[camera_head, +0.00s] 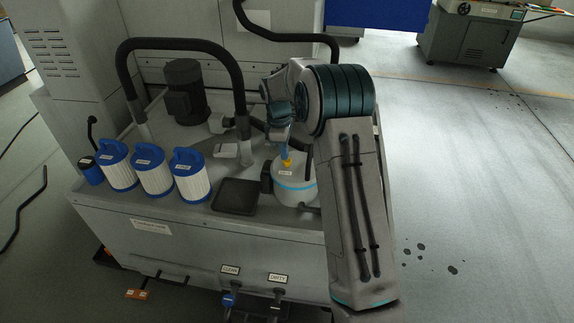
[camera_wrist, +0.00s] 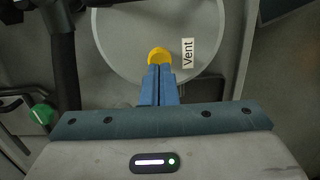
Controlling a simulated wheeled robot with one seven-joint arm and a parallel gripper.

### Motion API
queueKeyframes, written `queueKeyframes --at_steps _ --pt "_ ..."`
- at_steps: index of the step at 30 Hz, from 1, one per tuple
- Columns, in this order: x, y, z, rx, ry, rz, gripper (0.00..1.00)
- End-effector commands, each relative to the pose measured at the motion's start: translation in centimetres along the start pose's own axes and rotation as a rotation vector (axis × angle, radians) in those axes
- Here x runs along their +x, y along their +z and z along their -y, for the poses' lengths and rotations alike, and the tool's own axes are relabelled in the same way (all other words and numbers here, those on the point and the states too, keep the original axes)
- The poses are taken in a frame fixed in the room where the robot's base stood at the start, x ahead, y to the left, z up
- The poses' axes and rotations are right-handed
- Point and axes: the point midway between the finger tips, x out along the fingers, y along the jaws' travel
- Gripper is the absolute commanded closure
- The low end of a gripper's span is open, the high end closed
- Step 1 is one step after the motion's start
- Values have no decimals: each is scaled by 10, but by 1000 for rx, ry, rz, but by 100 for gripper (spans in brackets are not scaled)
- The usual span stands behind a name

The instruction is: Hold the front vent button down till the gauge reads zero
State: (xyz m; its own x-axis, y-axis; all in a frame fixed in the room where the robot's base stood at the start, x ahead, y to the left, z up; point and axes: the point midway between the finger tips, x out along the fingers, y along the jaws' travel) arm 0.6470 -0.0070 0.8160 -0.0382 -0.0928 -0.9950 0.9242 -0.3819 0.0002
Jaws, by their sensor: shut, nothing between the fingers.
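The vent button is yellow and round, and it shows in the wrist view (camera_wrist: 158,55) on top of a grey round housing (camera_wrist: 115,40) beside a "Vent" label (camera_wrist: 187,52). In the head view the yellow button (camera_head: 286,163) sits on a white canister with a blue band (camera_head: 296,187). My gripper (camera_wrist: 159,68) is shut and empty, its blue fingertips at the button's near edge and covering part of it. It also shows in the head view (camera_head: 285,152), pointing down at the button. I cannot tell whether the button is pressed. I cannot make out a gauge reading.
Several white filter cartridges with blue handles (camera_head: 155,172) stand left on the tank top. A dark flat tray (camera_head: 236,196) lies beside the canister. Thick black hoses (camera_head: 190,45) arch behind. A green knob (camera_wrist: 42,114) shows at left in the wrist view.

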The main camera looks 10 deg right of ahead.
Motion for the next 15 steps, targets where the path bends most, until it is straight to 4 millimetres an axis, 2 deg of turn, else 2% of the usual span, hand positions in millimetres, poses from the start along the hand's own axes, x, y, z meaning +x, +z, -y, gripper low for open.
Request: queueKeyframes --at_steps 10,15 --pt "1 0 0 0 0 0 100" --pt "14 -1 0 0 -2 1 100"
